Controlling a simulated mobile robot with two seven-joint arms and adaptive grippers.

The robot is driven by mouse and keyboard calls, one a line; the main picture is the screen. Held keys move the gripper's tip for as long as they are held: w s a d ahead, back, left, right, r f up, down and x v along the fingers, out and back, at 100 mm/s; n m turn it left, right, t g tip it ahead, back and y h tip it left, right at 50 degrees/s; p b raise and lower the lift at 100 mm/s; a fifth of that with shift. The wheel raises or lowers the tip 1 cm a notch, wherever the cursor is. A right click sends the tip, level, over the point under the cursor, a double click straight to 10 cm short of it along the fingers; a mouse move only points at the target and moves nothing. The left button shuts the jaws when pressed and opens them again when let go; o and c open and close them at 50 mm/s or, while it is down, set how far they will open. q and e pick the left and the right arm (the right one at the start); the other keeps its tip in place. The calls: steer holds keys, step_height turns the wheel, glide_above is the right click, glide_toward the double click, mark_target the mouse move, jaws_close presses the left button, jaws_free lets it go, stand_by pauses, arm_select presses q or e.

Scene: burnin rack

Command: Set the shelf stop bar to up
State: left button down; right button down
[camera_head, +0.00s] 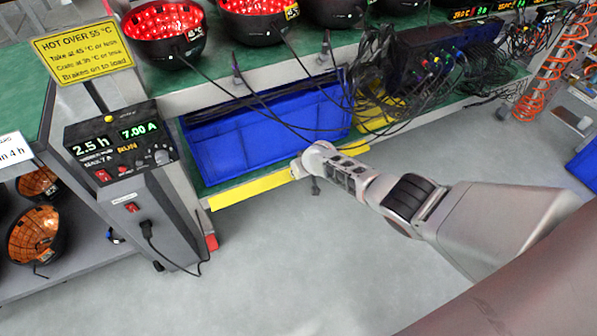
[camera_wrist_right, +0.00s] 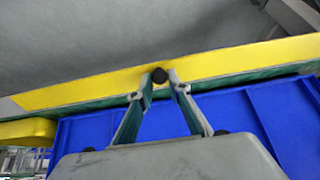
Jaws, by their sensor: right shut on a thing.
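The yellow shelf stop bar (camera_head: 252,189) runs along the front edge of the lower green shelf, below the front of a blue crate (camera_head: 228,155). In the right wrist view the bar (camera_wrist_right: 90,86) crosses the picture beside the crate (camera_wrist_right: 285,115). A round black knob (camera_wrist_right: 159,76) stands on the bar. My right gripper (camera_wrist_right: 160,80) is shut on this knob, with a fingertip on each side. In the head view the right gripper (camera_head: 299,170) is at the bar's middle, and my wrist partly hides the bar. My left gripper is not in view.
Black cables (camera_head: 290,118) hang in front of the crate from the upper shelf. Bowls with red lights (camera_head: 165,30) sit above. The grey floor (camera_head: 290,270) in front is clear.

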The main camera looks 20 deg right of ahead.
steer(key=shift+s+f, duration=0.2)
steer(key=c, duration=2.1)
jaws_free()
steer(key=shift+o, duration=1)
steer(key=shift+w+r, duration=0.1)
steer(key=shift+r, duration=0.05)
steer(key=v, duration=1.2)
